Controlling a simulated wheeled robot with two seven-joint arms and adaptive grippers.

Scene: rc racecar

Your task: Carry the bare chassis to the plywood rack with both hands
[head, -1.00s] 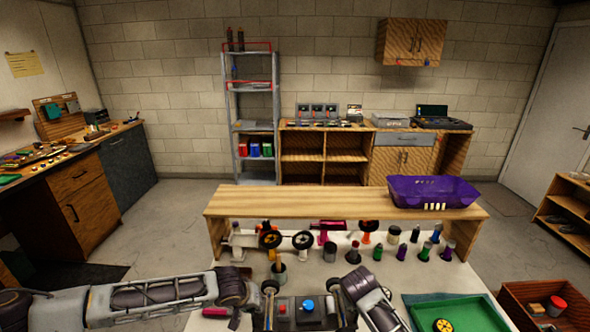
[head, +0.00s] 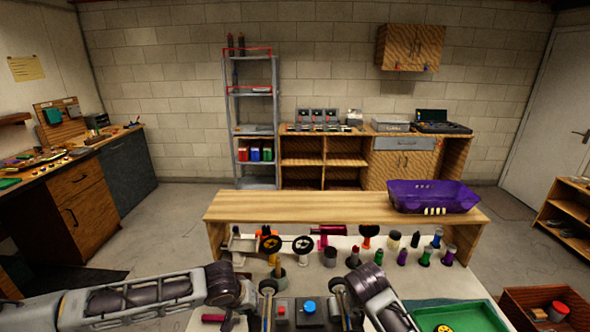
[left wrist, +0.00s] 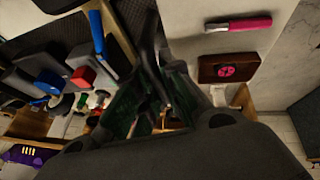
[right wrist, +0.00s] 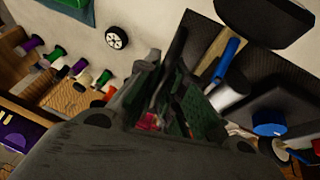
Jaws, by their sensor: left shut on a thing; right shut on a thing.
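The bare chassis (head: 308,313) is at the bottom middle of the head view, a dark plate with a red and a blue cap on top; its near part is cut off. The plywood rack (head: 300,207) stands beyond it, a long wooden top with a purple car body (head: 433,196) on its right end. My left gripper (left wrist: 157,75) is shut on a dark edge of the chassis in the left wrist view. My right gripper (right wrist: 170,85) is shut on the opposite side in the right wrist view. The fingertips' exact contact is dark and partly hidden.
A green tray (head: 455,315) is at the right, beside a wooden bin (head: 550,310). The rack's top is clear left of the purple body.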

